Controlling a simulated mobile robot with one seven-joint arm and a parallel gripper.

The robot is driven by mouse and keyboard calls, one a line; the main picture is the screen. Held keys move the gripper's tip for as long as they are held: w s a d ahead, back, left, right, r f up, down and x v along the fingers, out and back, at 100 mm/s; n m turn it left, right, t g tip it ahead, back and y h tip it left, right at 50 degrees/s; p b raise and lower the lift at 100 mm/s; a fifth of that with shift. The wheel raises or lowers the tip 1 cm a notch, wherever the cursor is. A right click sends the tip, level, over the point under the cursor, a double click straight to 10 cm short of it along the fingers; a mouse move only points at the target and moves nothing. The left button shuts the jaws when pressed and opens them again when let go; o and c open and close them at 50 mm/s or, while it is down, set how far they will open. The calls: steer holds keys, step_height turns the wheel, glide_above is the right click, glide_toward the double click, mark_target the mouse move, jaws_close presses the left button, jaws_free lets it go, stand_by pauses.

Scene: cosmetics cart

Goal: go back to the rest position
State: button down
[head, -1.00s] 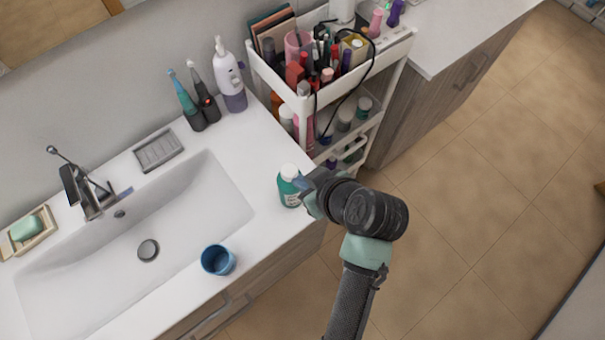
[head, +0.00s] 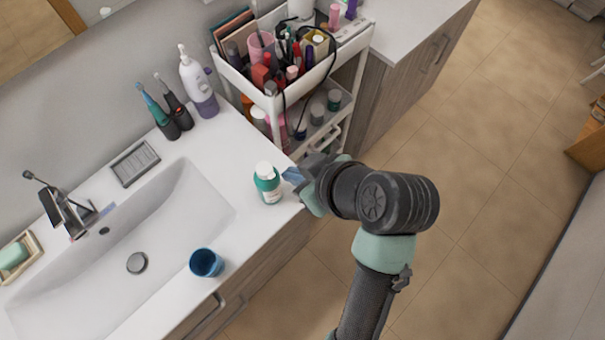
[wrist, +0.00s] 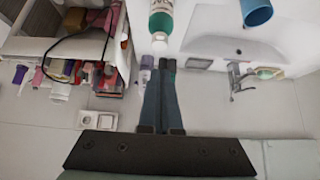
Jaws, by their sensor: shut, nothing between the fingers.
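My gripper (head: 292,176) is shut and empty, just right of a green bottle with a white cap (head: 267,184) near the counter's right edge. The bottle stands upright, apart from my fingers in the head view. In the wrist view my gripper's fingers (wrist: 160,66) lie side by side, and the bottle (wrist: 162,18) shows beyond their tips. My arm reaches up from the bottom of the head view.
A blue cup (head: 206,263) stands on the counter (head: 240,225) beside the sink (head: 165,225). A crowded white cart (head: 275,103) stands behind my gripper. Two toothbrushes (head: 165,110) and a pump bottle (head: 197,85) stand at the back.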

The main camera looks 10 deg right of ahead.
steer(key=w+r+m+t+h+b, duration=0.15)
steer(key=w+r+t, duration=0.25)
steer(key=r, duration=0.4)
steer(key=w+d+r+m+t+h+b, duration=0.1)
steer(key=w+r+t+b, duration=0.2)
steer(key=r, duration=0.5)
steer(key=w+r+m+t+h, duration=0.1)
steer(key=w+r+m+t, duration=0.1)
steer(key=w+r+t, duration=0.45)
steer(key=s+a+r+m+t+b, duration=0.1)
steer(key=s+r+t, duration=0.1)
steer(key=r, duration=0.5)
steer(key=s+a+r+t+h+b, duration=0.1)
steer(key=s+r+t, duration=0.2)
steer(key=s+r, duration=0.2)
steer(key=s+a+r+m+t, duration=0.1)
steer(key=s+r, duration=0.3)
steer(key=r, duration=0.7)
steer(key=shift+s+a+r+m+t+b, duration=0.2)
steer(key=shift+m+t+b, duration=0.2)
steer(key=shift+t, duration=0.35)
steer(key=shift+s, duration=0.1)
